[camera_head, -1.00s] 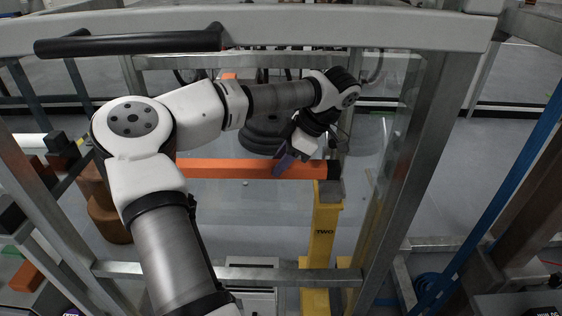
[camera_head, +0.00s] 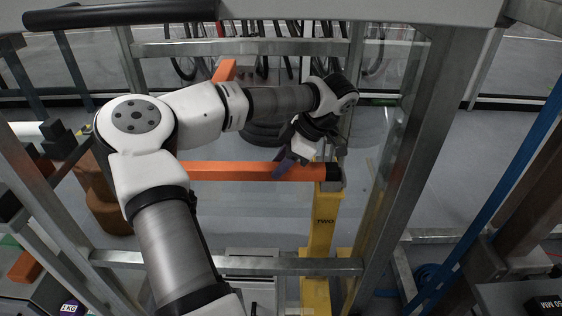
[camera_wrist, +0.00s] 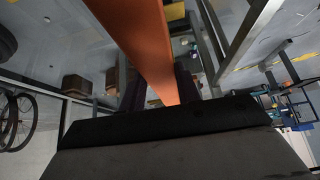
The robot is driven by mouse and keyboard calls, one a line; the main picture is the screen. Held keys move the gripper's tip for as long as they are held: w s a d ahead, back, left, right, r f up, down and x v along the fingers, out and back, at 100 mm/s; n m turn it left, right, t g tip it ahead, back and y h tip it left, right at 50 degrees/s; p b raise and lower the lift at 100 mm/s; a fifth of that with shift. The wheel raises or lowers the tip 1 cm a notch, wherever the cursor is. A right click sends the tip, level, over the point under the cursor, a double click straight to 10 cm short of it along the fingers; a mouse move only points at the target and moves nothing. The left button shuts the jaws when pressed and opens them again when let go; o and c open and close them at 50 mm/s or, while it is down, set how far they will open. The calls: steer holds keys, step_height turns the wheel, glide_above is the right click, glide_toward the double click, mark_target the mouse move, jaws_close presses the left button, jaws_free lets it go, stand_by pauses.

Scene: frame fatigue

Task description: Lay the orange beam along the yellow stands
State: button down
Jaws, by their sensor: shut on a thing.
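The orange beam (camera_head: 235,171) runs level across the middle of the head view. My gripper (camera_head: 284,163) is shut on the beam a little left of that end. In the wrist view the beam (camera_wrist: 146,45) stretches away from between the dark fingers. The beam's left part is hidden behind my arm. No second yellow stand can be made out.
A grey metal frame surrounds the work area, with an upright post (camera_head: 398,170) right of the stand and a low crossbar (camera_head: 230,264) in front. A brown cylinder (camera_head: 108,205) stands at left. Another orange piece (camera_head: 224,70) lies behind my arm.

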steer(key=shift+r, duration=0.1)
steer(key=c, duration=1.1)
jaws_free()
steer(key=shift+o, duration=0.9)
steer(key=p+v, duration=0.2)
steer(key=v, duration=0.5)
steer(key=shift+d+r, duration=0.15)
steer(key=shift+r, duration=0.1)
steer(key=shift+f, duration=0.1)
